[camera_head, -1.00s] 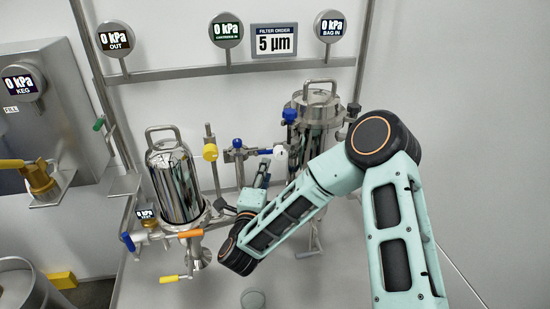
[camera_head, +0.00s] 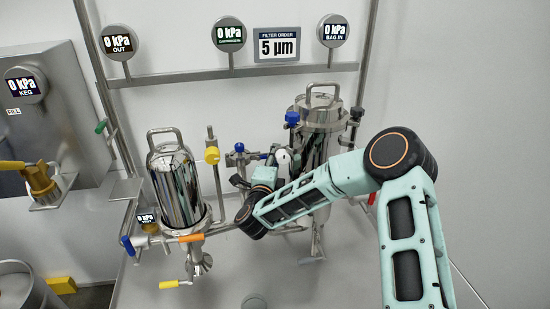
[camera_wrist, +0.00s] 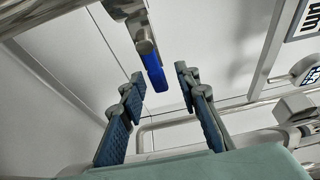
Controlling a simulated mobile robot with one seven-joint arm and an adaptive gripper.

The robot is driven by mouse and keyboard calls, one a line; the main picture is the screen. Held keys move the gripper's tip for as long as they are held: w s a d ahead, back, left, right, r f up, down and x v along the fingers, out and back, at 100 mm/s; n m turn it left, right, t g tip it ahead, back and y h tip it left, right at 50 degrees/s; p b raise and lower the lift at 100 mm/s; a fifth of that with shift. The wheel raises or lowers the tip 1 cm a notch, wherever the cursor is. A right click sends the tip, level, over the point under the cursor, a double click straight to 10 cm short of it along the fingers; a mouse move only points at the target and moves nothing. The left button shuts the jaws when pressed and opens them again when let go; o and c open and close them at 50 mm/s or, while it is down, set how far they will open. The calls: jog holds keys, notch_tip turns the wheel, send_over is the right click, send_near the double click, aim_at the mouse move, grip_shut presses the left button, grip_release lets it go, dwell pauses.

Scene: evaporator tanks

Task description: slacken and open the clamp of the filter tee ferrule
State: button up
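My gripper (camera_wrist: 159,76) is open in the wrist view, with one dark blue-padded finger on each side. A bright blue handle (camera_wrist: 154,72) on a steel fitting (camera_wrist: 137,25) shows beyond and between the fingertips. No finger visibly grips it. I cannot tell whether this is the clamp of the filter tee ferrule. In the head view my arm reaches from the right to the pipework between the two filter housings. My wrist hides part of it, and the fingertips are not clear there. A blue-handled fitting (camera_head: 239,148) shows just left of my gripper.
A second housing (camera_head: 318,127) stands close behind my arm. A yellow knob (camera_head: 212,155) is between them. A rail (camera_head: 180,76) with gauges crosses above.

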grip_shut()
jog(key=shift+s+a+h, duration=0.1)
jog(key=shift+h, duration=0.3)
jog(key=shift+s+m+g+h+b, duration=0.2)
jog(key=shift+m+g+h+b, duration=0.1)
jog(key=shift+m+h, duration=0.35)
jog(key=shift+s+m+g+h+b, duration=0.15)
jog(key=shift+s+m+h+b, duration=0.15)
jog(key=shift+m+h, duration=0.35)
jog(key=shift+s+m+g+h+b, duration=0.15)
jog(key=shift+m+g+h+b, duration=0.2)
jog(key=shift+h, duration=0.55)
grip_release()
